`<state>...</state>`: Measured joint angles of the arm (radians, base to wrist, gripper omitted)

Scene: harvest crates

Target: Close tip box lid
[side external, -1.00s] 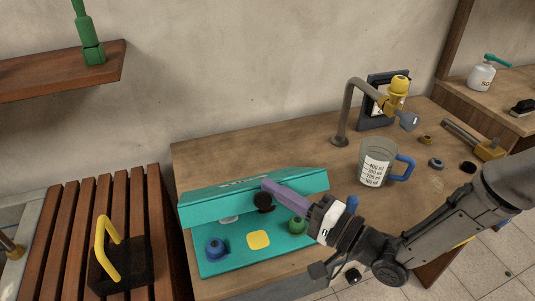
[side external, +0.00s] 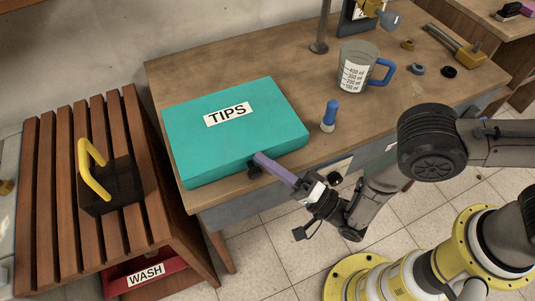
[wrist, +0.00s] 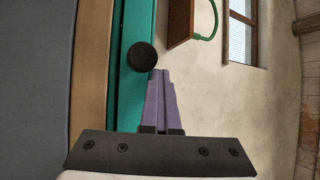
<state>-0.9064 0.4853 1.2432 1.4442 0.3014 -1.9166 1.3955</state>
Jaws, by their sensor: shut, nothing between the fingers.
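The tip box (side external: 240,135) is teal, with a "TIPS" label on its lid. In the side external view it sits near the front edge of the table with its lid lying down flat over it, so its inside is hidden. A dark round knob (wrist: 141,57) is at its front in the wrist view. My gripper (side external: 259,160) has purple fingers, which are shut and empty. Its tips are at the box's front right edge beside the knob; whether they touch is unclear. The fingers also show in the wrist view (wrist: 160,77).
A blue-topped bottle (side external: 330,115) stands right of the box, with a measuring jug (side external: 357,72) behind it. A black caddy with a yellow handle (side external: 108,188) sits on the slatted bench (side external: 52,150) at left. A red "WASH" bin (side external: 146,275) is below.

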